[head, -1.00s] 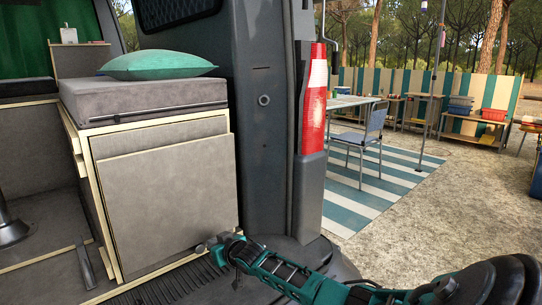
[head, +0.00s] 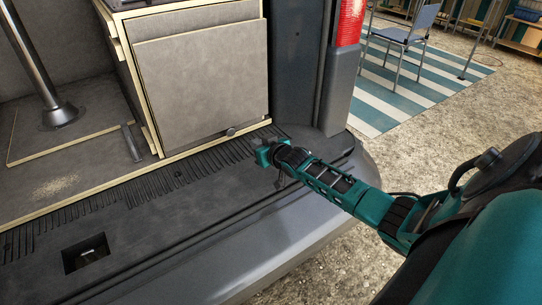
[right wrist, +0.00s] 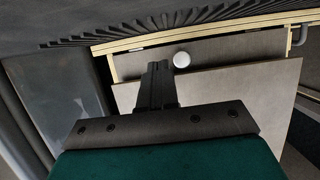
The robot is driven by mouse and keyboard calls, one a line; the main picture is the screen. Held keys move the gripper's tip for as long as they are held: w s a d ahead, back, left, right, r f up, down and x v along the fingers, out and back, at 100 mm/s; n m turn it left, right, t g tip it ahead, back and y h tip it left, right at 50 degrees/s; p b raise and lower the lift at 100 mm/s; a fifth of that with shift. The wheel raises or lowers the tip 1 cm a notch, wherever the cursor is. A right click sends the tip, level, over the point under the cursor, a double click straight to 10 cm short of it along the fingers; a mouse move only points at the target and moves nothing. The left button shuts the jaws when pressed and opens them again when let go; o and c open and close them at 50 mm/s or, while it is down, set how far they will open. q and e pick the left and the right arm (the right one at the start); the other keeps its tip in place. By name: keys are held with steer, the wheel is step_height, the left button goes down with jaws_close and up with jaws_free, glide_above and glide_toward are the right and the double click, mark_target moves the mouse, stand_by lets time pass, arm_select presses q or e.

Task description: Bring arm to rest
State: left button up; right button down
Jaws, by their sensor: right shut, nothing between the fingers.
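My right arm comes in from the right in the head view, teal and black, reaching over the van's rear sill. My right gripper (head: 262,160) is shut and empty, above the sill near the foot of the grey cabinet front. In the right wrist view its shut fingers (right wrist: 157,88) point toward the grey panel (right wrist: 215,85) and a round pale knob (right wrist: 181,60). The knob also shows at the panel's lower edge in the head view (head: 230,132). My left gripper is not in view.
The van's dark bumper (head: 300,225) and ribbed sill strip (head: 150,187) lie below the arm. A dark pillar with a red tail light (head: 350,22) stands behind it. A metal table leg (head: 40,70) rises at left. A blue chair (head: 408,35) stands outside on a striped mat.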

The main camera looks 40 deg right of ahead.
steer(key=s, duration=0.1)
steer(key=s+f+p, duration=0.1)
steer(key=s, duration=0.3)
steer(key=shift+s+a+f, duration=0.2)
steer(key=shift+a, duration=0.05)
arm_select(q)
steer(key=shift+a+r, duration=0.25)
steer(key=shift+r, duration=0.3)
arm_select(e)
steer(key=shift+s+f, duration=0.1)
steer(key=shift+s, duration=0.05)
